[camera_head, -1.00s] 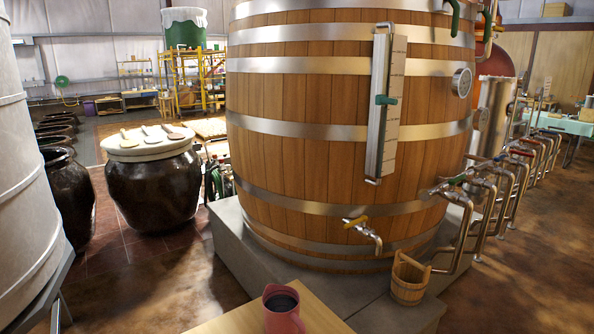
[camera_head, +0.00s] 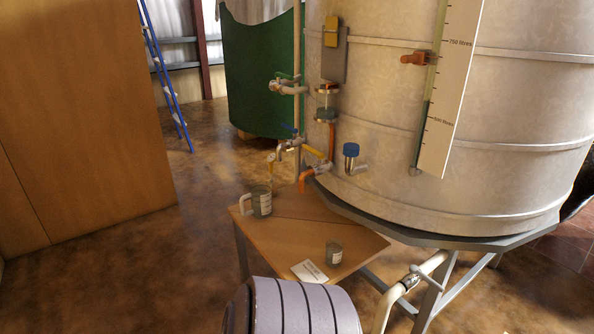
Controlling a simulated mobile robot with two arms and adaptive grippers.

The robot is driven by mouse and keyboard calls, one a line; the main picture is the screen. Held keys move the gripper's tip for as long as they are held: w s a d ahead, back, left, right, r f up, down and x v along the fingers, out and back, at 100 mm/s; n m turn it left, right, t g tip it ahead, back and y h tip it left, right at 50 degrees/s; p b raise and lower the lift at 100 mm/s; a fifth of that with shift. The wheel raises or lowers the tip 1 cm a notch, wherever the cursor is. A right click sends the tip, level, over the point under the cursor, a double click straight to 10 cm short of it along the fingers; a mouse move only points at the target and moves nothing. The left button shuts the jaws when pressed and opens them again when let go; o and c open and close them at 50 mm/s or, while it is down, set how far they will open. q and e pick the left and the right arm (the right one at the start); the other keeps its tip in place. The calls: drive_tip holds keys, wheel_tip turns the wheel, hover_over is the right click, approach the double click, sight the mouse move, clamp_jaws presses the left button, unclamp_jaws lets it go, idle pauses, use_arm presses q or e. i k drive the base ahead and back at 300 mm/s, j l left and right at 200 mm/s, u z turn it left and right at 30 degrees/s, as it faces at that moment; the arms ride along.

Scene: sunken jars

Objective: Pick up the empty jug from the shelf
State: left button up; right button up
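A clear jug (camera_head: 261,201) with a pale handle on its left stands upright on a small wooden table or shelf (camera_head: 310,236) beside a large metal tank. Markings show on its side, and it looks empty, though its inside is hard to see. A smaller clear cup or beaker (camera_head: 334,254) stands near the front right of the same surface. Neither of my grippers is in the head view.
A white card (camera_head: 310,271) lies at the table's front edge. Taps and pipes (camera_head: 290,146) stick out above the table's back. The metal tank (camera_head: 480,140) on its frame blocks the right. A ridged grey cylinder (camera_head: 293,308) stands in front. Open floor (camera_head: 130,270) lies left.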

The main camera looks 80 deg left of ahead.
sight(261, 195)
drive_tip(key=l+u, duration=0.2)
drive_tip(key=u, duration=2.75)
drive_tip(key=j+z, duration=0.1)
drive_tip(key=z, duration=0.4)
drive_tip(key=i+j+z, duration=0.2)
drive_tip(key=z, duration=0.15)
drive_tip(key=i+j+z, duration=0.15)
drive_tip(key=j+z, duration=0.2)
drive_tip(key=i+j+z, duration=0.1)
drive_tip(key=j+z, duration=0.25)
